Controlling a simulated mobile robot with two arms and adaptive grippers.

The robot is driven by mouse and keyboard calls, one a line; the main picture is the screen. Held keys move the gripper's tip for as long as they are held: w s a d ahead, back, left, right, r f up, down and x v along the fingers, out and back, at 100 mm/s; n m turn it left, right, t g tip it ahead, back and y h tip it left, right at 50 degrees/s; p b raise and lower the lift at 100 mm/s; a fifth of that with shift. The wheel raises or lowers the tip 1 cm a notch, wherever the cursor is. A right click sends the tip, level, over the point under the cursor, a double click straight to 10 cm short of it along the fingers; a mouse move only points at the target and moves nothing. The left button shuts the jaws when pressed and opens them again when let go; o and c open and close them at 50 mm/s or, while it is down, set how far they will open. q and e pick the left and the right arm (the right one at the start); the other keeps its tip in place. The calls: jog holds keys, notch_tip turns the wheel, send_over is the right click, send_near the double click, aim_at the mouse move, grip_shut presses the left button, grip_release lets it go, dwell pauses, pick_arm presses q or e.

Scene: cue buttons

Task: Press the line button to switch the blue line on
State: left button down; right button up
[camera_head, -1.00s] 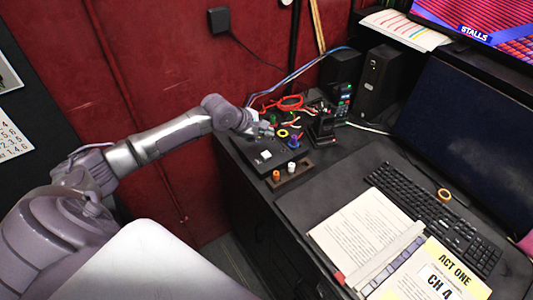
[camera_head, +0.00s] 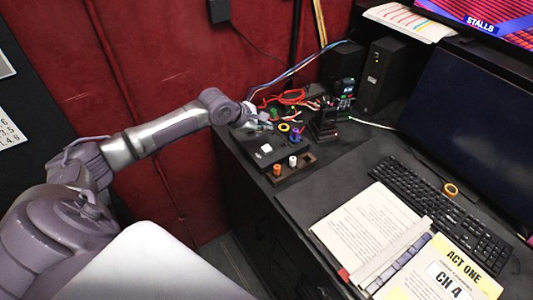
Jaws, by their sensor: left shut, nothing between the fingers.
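A dark cue box with a white square button (camera_head: 266,149) lies on the desk's left part. A yellow ring (camera_head: 284,127) and a blue-purple knob (camera_head: 297,134) sit just behind and right of that button. I cannot tell which of these is the line button, and no lit blue line is clear. My left gripper (camera_head: 262,126) is shut and empty, over the far left part of the box, behind the white button. Its fingertips are small, and I cannot tell whether they touch anything. My right gripper is not in view.
A small tray (camera_head: 307,172) with an orange peg (camera_head: 277,169) and a white peg (camera_head: 292,161) stands in front of the box. Red cables (camera_head: 290,97) and a dark handset (camera_head: 325,124) lie behind it. An open book (camera_head: 375,235) and keyboard (camera_head: 435,210) are at right.

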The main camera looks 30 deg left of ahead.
aim_at(265, 149)
pick_arm(q)
notch_tip(265, 149, down, 4)
jog(key=b, duration=0.3)
jog(key=shift+r+b, duration=0.1)
jog(key=shift+b, duration=0.3)
jog(key=shift+f, duration=1.1)
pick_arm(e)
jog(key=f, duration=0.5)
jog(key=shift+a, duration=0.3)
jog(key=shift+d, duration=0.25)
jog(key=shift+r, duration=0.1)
pick_arm(q)
jog(key=shift+f+p, duration=0.3)
jog(key=shift+p, duration=0.1)
jog(key=shift+f, duration=0.1)
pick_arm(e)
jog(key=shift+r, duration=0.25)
